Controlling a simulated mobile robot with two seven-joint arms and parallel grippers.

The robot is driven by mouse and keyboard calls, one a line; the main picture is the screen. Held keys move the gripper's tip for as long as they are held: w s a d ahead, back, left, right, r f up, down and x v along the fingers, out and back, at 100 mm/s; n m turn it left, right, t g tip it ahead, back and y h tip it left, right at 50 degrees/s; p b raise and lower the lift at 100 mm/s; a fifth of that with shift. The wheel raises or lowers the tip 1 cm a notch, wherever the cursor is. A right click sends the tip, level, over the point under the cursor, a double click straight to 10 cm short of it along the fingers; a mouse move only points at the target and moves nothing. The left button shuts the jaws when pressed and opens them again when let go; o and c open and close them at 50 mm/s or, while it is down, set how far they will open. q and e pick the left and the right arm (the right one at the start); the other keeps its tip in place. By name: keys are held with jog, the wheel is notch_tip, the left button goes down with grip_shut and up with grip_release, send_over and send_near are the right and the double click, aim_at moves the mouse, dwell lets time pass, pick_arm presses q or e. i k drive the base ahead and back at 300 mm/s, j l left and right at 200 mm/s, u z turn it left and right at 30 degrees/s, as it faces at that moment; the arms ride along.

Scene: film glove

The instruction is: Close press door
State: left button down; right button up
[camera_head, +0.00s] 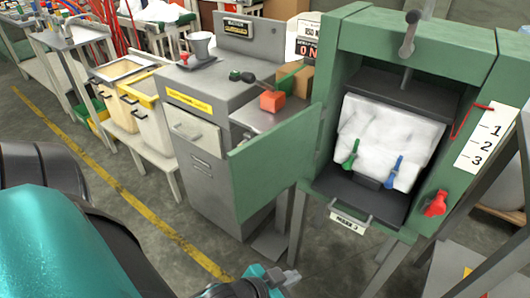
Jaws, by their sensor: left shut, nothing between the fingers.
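The green press (352,62) stands at the right. Its door (262,158) is a green panel swung out to the left, so the press chamber is open. Inside the chamber a white wrapped bale (385,130) sits under a dark plate, with a green handle-like piece (350,155) and a blue one (393,173) at its front. My left gripper (284,279) is at the bottom middle, below the door and apart from it in the picture. Its fingers are shut and empty. My right gripper is not in view.
A grey cabinet (205,160) stands behind and left of the door, with an orange block (272,101) on top. A red knob (436,204) is on the press's right side. Bins (150,115) stand farther left. Floor with a yellow line (150,218) is clear in front.

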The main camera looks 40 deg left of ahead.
aim_at(261, 169)
jog(key=k+j+z, duration=0.15)
jog(key=j, duration=0.3)
jog(key=k+j+z, duration=0.15)
jog(key=j, duration=0.25)
jog(key=j+z, duration=0.25)
jog(key=j, duration=0.65)
